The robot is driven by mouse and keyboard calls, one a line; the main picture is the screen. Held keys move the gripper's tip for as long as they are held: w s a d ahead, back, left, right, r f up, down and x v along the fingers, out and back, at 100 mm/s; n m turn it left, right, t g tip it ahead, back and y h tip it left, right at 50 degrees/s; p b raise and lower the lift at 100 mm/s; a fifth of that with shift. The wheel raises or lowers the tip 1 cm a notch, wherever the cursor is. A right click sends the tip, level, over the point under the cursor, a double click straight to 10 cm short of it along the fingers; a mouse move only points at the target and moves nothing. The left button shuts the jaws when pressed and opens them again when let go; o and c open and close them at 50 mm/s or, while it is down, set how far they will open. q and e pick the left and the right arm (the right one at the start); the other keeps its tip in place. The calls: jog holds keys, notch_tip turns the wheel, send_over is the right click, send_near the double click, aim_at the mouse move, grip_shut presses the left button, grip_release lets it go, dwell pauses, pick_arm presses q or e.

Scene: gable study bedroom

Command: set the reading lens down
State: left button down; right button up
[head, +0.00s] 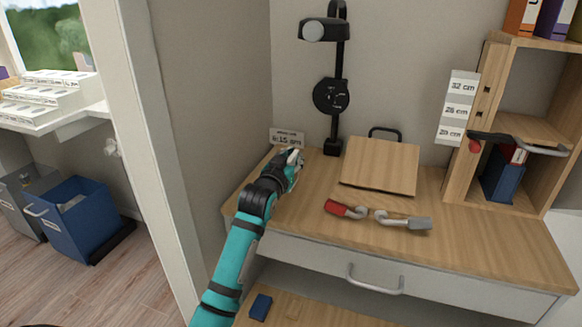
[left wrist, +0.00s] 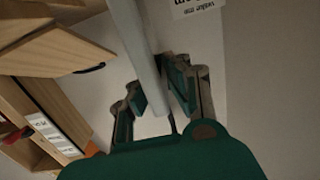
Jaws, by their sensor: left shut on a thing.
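My left gripper (head: 294,157) is at the back left corner of the wooden desk (head: 480,235), beside a small printed card (head: 287,137). In the left wrist view its two fingers (left wrist: 158,98) are shut on a pale grey bar (left wrist: 145,45) that runs up between them. A small pale part shows at the fingers in the head view. I cannot make out a lens disc, so I cannot tell whether this bar belongs to the reading lens. I cannot tell whether it touches the desk. My right gripper is not in view.
A black stand (head: 338,60) with a round dial rises behind the gripper. A wooden board (head: 380,166) lies to its right. A red-handled tool (head: 345,209) and a grey scraper-like tool (head: 405,222) lie in front. A wooden shelf (head: 462,178) stands at the right.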

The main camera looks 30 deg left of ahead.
pick_arm(q)
jog(key=w+a+f+b, duration=0.1)
jog(key=w+a+f, duration=0.1)
jog(key=w+f, duration=0.1)
jog(key=shift+w+a+f, duration=0.15)
jog(key=shift+a, duration=0.25)
jog(key=shift+f, duration=0.25)
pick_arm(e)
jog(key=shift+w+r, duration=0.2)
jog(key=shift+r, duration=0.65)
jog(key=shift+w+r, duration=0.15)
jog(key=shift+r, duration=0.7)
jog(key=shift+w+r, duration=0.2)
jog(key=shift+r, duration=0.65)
pick_arm(q)
jog(key=shift+f, duration=0.1)
jog(key=c, duration=1.3)
grip_release()
jog(key=shift+c, duration=0.2)
